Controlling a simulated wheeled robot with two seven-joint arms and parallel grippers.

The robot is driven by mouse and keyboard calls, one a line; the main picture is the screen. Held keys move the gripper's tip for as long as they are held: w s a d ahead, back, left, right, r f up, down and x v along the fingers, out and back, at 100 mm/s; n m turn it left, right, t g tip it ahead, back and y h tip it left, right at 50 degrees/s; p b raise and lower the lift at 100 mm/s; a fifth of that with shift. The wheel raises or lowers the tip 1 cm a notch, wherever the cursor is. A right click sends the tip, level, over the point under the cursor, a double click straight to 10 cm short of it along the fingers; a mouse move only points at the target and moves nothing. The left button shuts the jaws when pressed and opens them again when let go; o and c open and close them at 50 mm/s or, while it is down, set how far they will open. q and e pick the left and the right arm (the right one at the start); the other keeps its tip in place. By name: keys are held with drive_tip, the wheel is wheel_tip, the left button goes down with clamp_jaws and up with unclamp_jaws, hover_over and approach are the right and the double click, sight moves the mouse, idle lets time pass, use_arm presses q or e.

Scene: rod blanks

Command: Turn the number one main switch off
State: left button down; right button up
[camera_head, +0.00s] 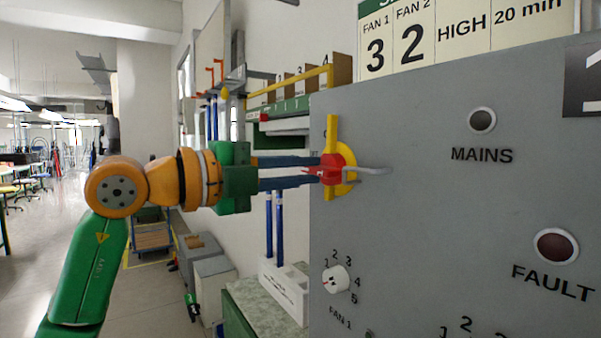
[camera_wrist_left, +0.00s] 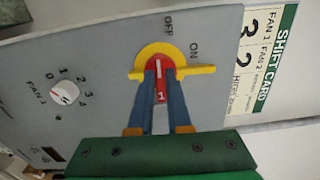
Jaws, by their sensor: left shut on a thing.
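The number one main switch (camera_head: 332,168) is on the left side of the grey panel (camera_head: 430,230). It has a red grip marked 1, a yellow round plate and a yellow bar, which stands upright in the head view. In the left wrist view the red grip (camera_wrist_left: 159,88) lies between my blue fingers, and the yellow bar (camera_wrist_left: 200,70) runs across above their tips. OFF and ON are printed beyond the plate; I cannot tell which the grip points at. My left gripper (camera_head: 318,172) is shut on the red grip. My right gripper is not in view.
A white FAN 1 knob (camera_head: 336,279) sits below the switch. The MAINS lamp (camera_head: 482,120) and FAULT lamp (camera_head: 556,246) are to the right. A shift card (camera_head: 455,32) is above the panel. Open floor lies left.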

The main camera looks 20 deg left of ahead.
use_arm(q)
drive_tip(key=shift+r+n, duration=0.1)
drive_tip(key=shift+n, duration=0.2)
idle(0.4)
drive_tip(key=c, duration=0.9)
unclamp_jaws()
drive_tip(key=shift+w, duration=0.1)
drive_tip(key=shift+o, duration=0.2)
drive_tip(key=b+v, duration=0.2)
drive_tip(key=v, duration=0.5)
drive_tip(key=shift+b, duration=0.35)
